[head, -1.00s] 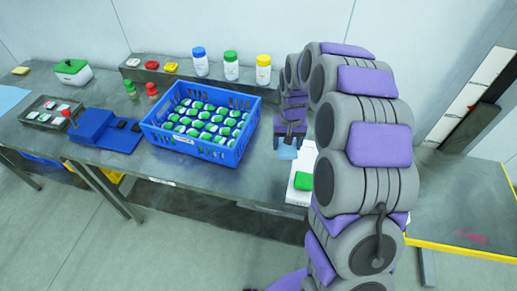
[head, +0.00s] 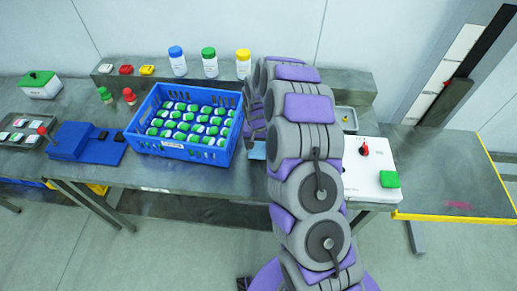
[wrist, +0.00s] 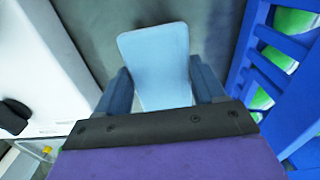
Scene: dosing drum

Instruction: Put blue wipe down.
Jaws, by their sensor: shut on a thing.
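The blue wipe (wrist: 155,55) is a pale blue rounded sheet. In the wrist view it stands out from between the two dark blue fingers of my gripper (wrist: 163,88), which is shut on it. Behind it is grey table top, with the blue crate to the right and a white surface to the left. In the head view a small part of the wipe (head: 258,151) shows just right of the crate, near the table's front edge. My arm hides most of the gripper there. I cannot tell whether the wipe touches the table.
The blue crate (head: 178,149) of green-and-white items stands close beside my gripper. A white box (head: 368,190) with a green block and red knob is right of my arm. Bottles (head: 209,64) stand on the back ledge. Bare table (head: 222,182) lies in front of the crate.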

